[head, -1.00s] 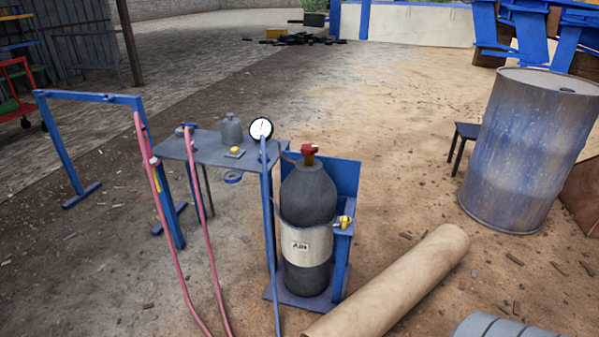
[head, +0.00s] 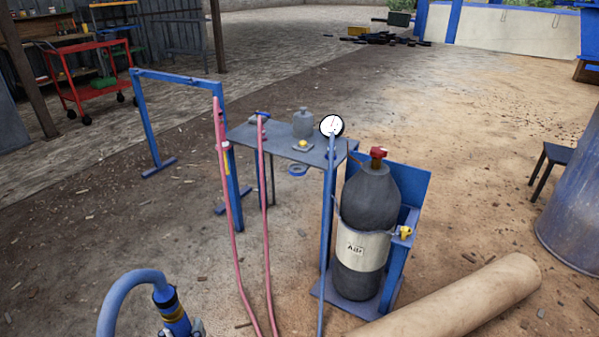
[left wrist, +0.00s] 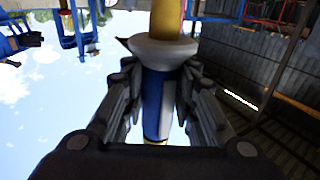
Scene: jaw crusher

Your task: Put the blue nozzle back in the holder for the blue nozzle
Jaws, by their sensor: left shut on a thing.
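The blue nozzle (head: 172,305), with a yellow band and a curved blue hose, is at the bottom left of the head view. My left gripper (head: 184,331) is shut on it, mostly cut off by the picture's lower edge. In the left wrist view the fingers close around the nozzle's blue and white body (left wrist: 157,100), below a pale collar and a yellow part. The nozzle is held in front of the blue frame (head: 180,79) and the small metal table (head: 285,150), apart from both. I cannot tell which part is the blue nozzle's holder. My right gripper is not in view.
Pink hoses (head: 229,190) hang by the frame and table. A dark air cylinder (head: 370,200) stands in a blue stand, with a yellow fitting (head: 403,232) beside it. A cardboard tube (head: 465,300) lies at the lower right.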

